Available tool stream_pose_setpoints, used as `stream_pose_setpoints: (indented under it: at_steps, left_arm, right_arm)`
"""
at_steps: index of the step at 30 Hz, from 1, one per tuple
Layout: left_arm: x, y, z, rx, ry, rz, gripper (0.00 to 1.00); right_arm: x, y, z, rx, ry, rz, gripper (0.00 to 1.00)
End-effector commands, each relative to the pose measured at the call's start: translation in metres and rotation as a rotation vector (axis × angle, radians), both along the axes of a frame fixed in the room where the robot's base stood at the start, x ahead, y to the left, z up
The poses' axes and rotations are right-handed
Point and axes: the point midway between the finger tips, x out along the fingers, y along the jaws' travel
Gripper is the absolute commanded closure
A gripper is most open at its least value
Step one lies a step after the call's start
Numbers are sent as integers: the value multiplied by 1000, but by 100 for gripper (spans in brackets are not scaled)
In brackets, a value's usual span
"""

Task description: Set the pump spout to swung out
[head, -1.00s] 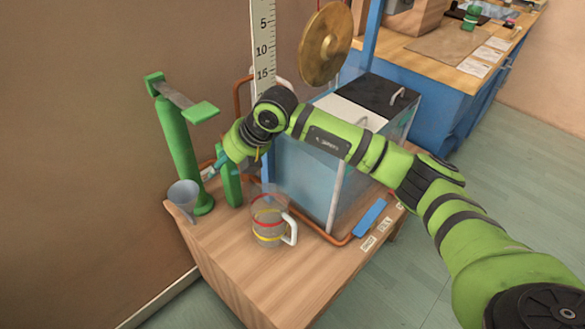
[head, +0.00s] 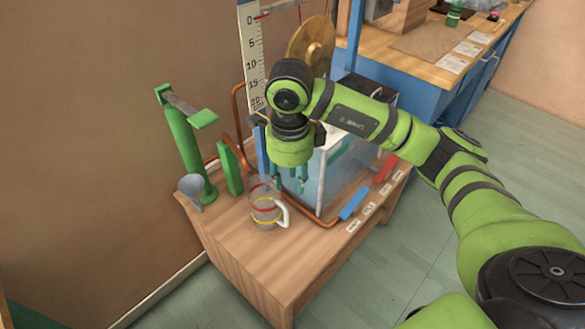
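The green pump (head: 188,150) stands upright at the left rear of the wooden table, with a lever (head: 185,106) across its top. A flat green upright piece (head: 231,168) stands just right of its base; I cannot tell whether this is the spout or which way the spout points. My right gripper (head: 291,186) points down in front of the clear tank, right of the pump and apart from it. Its teal fingers are spread, with nothing seen between them. My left gripper is out of view.
A clear jug (head: 262,212) with a white handle stands just left of my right gripper. A grey funnel (head: 192,188) is by the pump.

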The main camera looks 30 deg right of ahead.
Motion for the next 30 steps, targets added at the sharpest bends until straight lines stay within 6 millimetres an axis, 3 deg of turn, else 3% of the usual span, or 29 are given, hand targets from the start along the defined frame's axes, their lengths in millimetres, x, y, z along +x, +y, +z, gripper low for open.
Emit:
stream_pose_setpoints:
  at_steps: [1,9,21,23,24,26,29,30]
  left_arm:
    - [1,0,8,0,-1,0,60]
    - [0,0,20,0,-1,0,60]
    - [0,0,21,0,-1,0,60]
    - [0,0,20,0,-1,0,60]
    - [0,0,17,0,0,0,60]
    - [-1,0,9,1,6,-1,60]
    - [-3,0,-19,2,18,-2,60]
    - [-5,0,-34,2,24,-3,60]
  right_arm:
    - [-4,1,6,-3,3,71,63]
    - [-16,4,14,-14,8,346,63]
    - [-18,5,14,-15,9,404,63]
    - [-18,6,13,-12,9,405,87]
    - [-18,9,10,2,7,407,100]
    - [-19,22,2,48,0,415,100]
    - [-21,68,-21,214,-30,431,100]
    - [-23,93,-30,312,-48,432,100]
